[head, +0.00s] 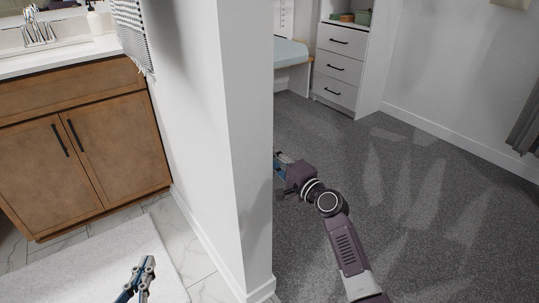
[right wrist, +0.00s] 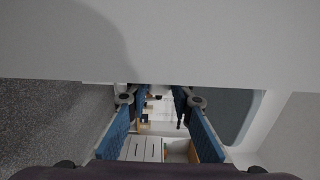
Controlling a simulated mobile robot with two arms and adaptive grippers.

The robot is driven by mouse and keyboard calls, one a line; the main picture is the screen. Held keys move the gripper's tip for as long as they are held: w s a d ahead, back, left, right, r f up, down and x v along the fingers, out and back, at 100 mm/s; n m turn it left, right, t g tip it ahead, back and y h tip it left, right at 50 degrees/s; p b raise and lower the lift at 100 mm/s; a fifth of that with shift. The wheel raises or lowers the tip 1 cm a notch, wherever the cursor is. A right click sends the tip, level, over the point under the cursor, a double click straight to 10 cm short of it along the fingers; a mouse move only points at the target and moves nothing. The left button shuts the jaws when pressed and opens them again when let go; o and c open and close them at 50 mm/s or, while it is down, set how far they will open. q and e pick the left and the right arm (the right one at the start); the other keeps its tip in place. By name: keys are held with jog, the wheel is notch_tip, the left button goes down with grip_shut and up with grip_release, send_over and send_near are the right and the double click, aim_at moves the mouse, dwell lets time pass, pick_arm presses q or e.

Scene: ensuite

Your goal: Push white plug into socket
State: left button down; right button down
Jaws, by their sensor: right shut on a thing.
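I cannot make out the white plug or the socket in either view. My right gripper (head: 283,160) is partly hidden behind the edge of the white wall (head: 250,150) in the head view. In the right wrist view its two blue fingers (right wrist: 161,98) reach forward just below a broad white surface (right wrist: 200,40). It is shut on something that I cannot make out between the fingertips. My left gripper (head: 143,270) is low in the head view, above the pale bath mat (head: 90,265). Its jaw opening is too small to judge.
A wooden vanity (head: 80,150) with a sink stands at the left. The white wall divides it from a grey carpeted room (head: 430,220). A white drawer unit (head: 340,65) stands at the back, with a pale-topped bench or desk (head: 289,52) beside it. The carpet at the right is clear.

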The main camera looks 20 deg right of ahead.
jog(key=shift+a+f, duration=0.1)
jog(key=shift+a, duration=0.3)
jog(key=c, duration=1.6)
grip_release()
jog(key=shift+s+d, duration=0.1)
jog(key=shift+d, duration=0.05)
